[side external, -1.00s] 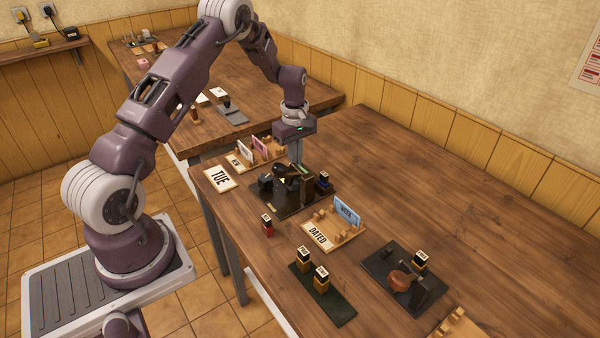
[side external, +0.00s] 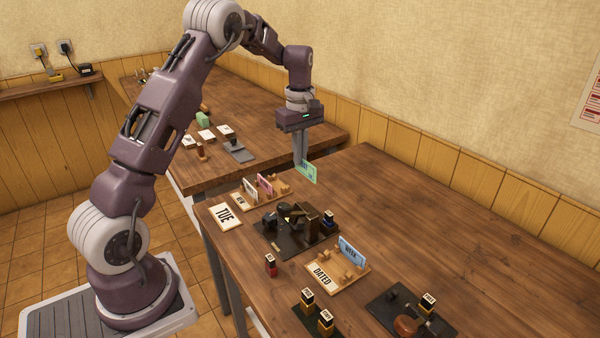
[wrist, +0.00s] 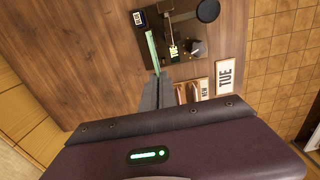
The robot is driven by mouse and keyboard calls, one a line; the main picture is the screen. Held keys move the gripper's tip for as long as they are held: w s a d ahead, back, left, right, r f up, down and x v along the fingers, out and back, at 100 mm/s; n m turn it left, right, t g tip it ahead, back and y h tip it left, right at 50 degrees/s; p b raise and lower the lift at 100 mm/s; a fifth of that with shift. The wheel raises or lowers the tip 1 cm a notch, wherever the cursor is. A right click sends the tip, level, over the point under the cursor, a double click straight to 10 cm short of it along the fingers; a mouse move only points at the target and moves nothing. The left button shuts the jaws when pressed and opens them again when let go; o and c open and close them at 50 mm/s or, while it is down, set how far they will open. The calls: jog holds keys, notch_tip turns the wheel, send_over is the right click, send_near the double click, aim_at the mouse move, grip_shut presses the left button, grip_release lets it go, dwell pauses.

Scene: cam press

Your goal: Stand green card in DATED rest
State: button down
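The green card (side external: 307,173) is held upright in my gripper (side external: 300,163), above the table behind the press. It also shows edge-on in the wrist view (wrist: 152,52), at the tips of my gripper's fingers (wrist: 156,82). The DATED rest (side external: 338,279) is a light wooden stand with pegs, nearer the camera than the press. A blue card (side external: 350,249) stands at its back, and its front label reads DATED.
The dark cam press (side external: 296,230) lies between my gripper and the DATED rest. The NEW rest (side external: 262,190) with cards and a TUE card (side external: 225,216) are at its left. A red-based stamp (side external: 270,265) stands before it. The table's right is clear.

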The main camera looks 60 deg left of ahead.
jog(key=s+d, duration=0.2)
jog(key=d, duration=0.7)
jog(key=s+d, duration=0.3)
jog(key=d, duration=0.7)
notch_tip(320, 180, down, 7)
jog(key=shift+r, duration=0.1)
jog(key=shift+f, duration=3.5)
jog(key=shift+f, duration=0.2)
jog(key=c, duration=1)
grip_release()
jog(key=shift+c, duration=0.2)
